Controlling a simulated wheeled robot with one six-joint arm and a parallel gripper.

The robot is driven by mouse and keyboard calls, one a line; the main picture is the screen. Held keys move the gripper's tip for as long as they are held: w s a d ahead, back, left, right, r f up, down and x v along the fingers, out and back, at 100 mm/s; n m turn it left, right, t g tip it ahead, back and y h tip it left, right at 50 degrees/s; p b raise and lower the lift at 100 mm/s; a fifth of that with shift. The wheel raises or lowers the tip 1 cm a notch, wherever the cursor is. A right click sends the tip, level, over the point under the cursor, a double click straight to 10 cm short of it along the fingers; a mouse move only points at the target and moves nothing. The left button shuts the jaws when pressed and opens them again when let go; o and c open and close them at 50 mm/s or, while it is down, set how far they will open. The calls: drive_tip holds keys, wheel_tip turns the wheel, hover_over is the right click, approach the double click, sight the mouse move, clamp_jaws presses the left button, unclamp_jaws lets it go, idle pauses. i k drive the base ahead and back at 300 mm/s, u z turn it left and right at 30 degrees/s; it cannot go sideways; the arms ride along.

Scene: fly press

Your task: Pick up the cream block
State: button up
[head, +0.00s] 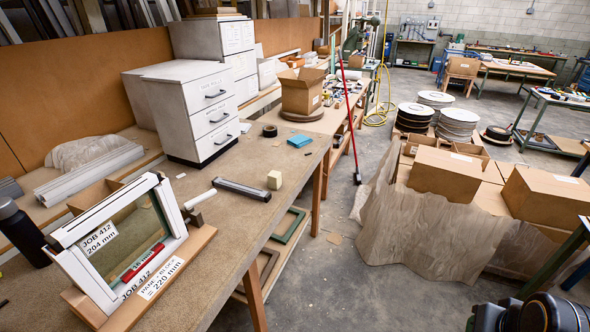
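The cream block (274,180) is a small cube standing on the brown workbench (228,235), close to its right edge. It stands free, just right of the end of a dark grey bar (241,189), with a small gap between them. Nothing covers it in the head view. My gripper is not in view. Dark rounded parts at the bottom right corner look like part of my arm, but no fingers show there.
A white frame with JOB 412 labels (118,240) stands at the bench's near left. A white rod (200,198) lies left of the bar. Cardboard boxes (445,174) stand right, across open floor.

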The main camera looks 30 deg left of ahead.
sight(274, 178)
drive_tip(key=u, duration=0.15)
drive_tip(key=i, duration=0.95)
drive_tip(key=u, duration=1.35)
drive_tip(key=i, duration=0.75)
drive_tip(key=u, duration=0.85)
